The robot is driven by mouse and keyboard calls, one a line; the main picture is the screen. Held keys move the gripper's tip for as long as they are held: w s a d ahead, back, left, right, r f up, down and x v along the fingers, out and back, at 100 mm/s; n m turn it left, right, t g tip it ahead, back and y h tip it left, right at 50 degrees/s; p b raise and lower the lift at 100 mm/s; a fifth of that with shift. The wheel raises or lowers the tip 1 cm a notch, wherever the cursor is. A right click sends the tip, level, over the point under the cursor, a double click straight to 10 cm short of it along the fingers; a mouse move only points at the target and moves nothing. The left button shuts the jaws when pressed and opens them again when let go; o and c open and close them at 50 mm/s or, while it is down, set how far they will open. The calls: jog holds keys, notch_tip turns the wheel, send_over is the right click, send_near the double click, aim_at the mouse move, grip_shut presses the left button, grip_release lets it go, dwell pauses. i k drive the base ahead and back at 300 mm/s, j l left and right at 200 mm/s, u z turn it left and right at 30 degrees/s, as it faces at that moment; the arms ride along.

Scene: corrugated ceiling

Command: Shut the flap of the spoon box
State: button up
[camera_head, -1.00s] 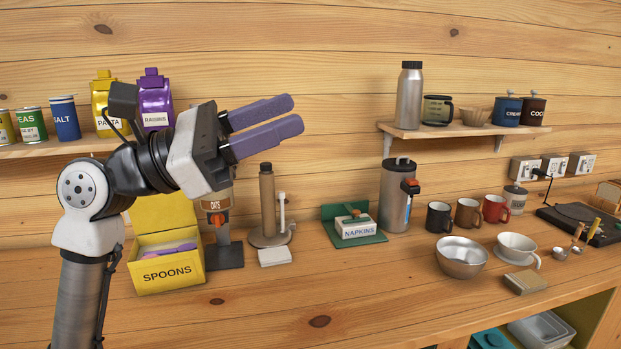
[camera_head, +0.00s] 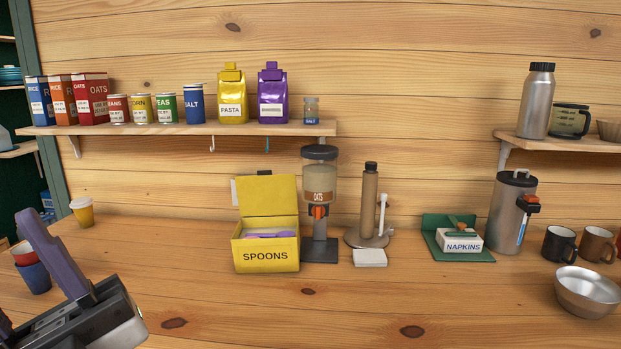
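The yellow spoon box (camera_head: 267,257), labelled SPOONS, stands on the wooden counter left of the middle. Its yellow flap (camera_head: 269,195) stands open and upright at the back. Purple spoons (camera_head: 268,236) show inside the box. My gripper (camera_head: 45,262) is at the lower left, well to the left of the box and nearer to me, touching nothing that I can see. One purple finger shows clearly, and the other is mostly cut off by the frame's edge, so the gap between them is hard to judge.
An oats dispenser (camera_head: 320,190) stands close to the box's right. A paper towel holder (camera_head: 369,205) and a napkin holder (camera_head: 459,241) are farther right. Cups (camera_head: 34,278) and a yellow cup (camera_head: 82,212) are at left. A loaded shelf (camera_head: 180,129) hangs above. Counter in front of the box is clear.

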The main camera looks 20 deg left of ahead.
aim_at(265, 193)
jog(key=i+j+u, duration=0.15)
jog(key=j, duration=0.3)
jog(key=j+u, duration=0.15)
jog(key=j, duration=0.25)
jog(key=i+j+u, duration=0.2)
jog(key=j, duration=0.2)
jog(key=i+j+u, duration=0.15)
jog(key=j, duration=0.25)
